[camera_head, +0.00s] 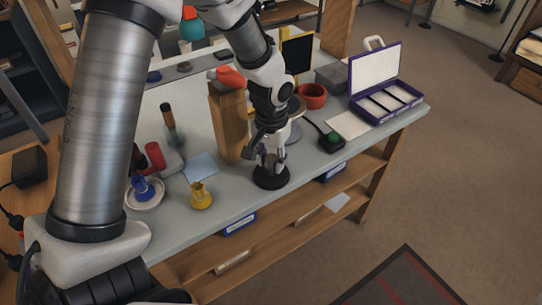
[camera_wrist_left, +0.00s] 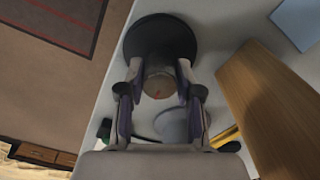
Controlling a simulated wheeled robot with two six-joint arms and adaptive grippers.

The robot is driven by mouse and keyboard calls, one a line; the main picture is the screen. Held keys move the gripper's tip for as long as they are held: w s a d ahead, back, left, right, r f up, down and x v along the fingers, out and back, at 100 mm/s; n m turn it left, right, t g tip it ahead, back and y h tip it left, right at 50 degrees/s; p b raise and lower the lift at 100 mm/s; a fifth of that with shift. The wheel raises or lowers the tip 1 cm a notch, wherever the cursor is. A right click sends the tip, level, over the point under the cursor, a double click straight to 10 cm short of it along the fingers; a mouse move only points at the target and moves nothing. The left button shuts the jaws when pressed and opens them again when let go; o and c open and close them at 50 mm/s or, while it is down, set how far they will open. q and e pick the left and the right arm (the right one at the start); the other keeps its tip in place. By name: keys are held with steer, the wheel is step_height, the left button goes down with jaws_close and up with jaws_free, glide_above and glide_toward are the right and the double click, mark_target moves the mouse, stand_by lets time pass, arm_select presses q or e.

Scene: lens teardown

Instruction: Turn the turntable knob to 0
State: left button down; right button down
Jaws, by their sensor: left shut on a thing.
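The turntable knob (camera_wrist_left: 160,83) is a short dark-grey cylinder with a small red mark on its top face, seen in the left wrist view. It stands on a round black base (camera_wrist_left: 150,28), which also shows in the head view (camera_head: 271,179) near the table's front edge. My left gripper (camera_head: 271,163) points down over this base. In the left wrist view its two fingers (camera_wrist_left: 160,72) are closed on opposite sides of the knob. Any scale or 0 mark cannot be made out. My right gripper is not in view.
A wooden block (camera_head: 228,125) stands close beside my left gripper. A green-topped black button box (camera_head: 332,141), a red bowl (camera_head: 313,97) and an open purple case (camera_head: 383,98) lie to the right. A yellow part (camera_head: 201,197) sits to the left.

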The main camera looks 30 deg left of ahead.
arm_select(q)
steer(key=n+p, duration=0.1)
steer(key=n, duration=0.2)
steer(key=shift+r+n, duration=0.1)
steer(key=shift+n, duration=0.2)
steer(key=n, duration=0.3)
steer(key=shift+n, duration=0.3)
steer(key=n, duration=0.3)
steer(key=shift+n, duration=2.6)
steer(key=c, duration=0.8)
jaws_free()
steer(key=shift+o, duration=0.2)
